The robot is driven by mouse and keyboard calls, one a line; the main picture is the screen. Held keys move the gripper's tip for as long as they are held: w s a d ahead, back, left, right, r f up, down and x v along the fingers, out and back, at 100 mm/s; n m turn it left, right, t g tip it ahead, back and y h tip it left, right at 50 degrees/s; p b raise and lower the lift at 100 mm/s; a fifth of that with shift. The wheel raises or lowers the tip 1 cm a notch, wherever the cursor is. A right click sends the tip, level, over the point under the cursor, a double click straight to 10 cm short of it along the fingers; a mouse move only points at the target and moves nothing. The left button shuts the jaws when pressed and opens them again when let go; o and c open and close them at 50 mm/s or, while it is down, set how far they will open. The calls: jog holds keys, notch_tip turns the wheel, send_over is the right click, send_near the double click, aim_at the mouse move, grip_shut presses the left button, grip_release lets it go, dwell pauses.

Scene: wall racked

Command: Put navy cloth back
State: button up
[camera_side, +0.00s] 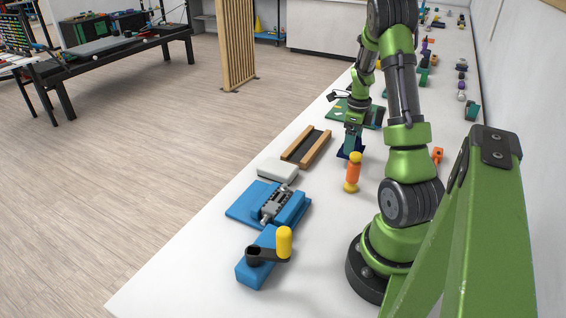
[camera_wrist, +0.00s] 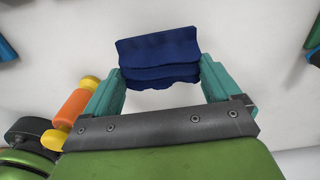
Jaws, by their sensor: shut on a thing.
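The navy cloth (camera_wrist: 158,57) is a dark blue folded piece between the two teal fingers of my gripper (camera_wrist: 160,80) in the wrist view. My gripper is shut on it, with a finger at each end of the cloth. In the side view the cloth (camera_side: 350,152) shows as a small dark blue patch under my gripper (camera_side: 352,143), close to the white table. I cannot tell whether it touches the table.
An orange and yellow cylinder piece (camera_side: 353,172) stands close to my gripper. A wooden-sided dark tray (camera_side: 306,147), a white block (camera_side: 278,170) and a blue fixture (camera_side: 245,205) lie nearer the camera. A green board (camera_side: 365,114) lies behind. The white table (camera_side: 215,255) has bare room at the front.

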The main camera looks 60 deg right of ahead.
jog(key=shift+f, duration=1.25)
jog(key=shift+f, duration=0.3)
jog(key=o, duration=0.9)
jog(key=shift+r, duration=0.1)
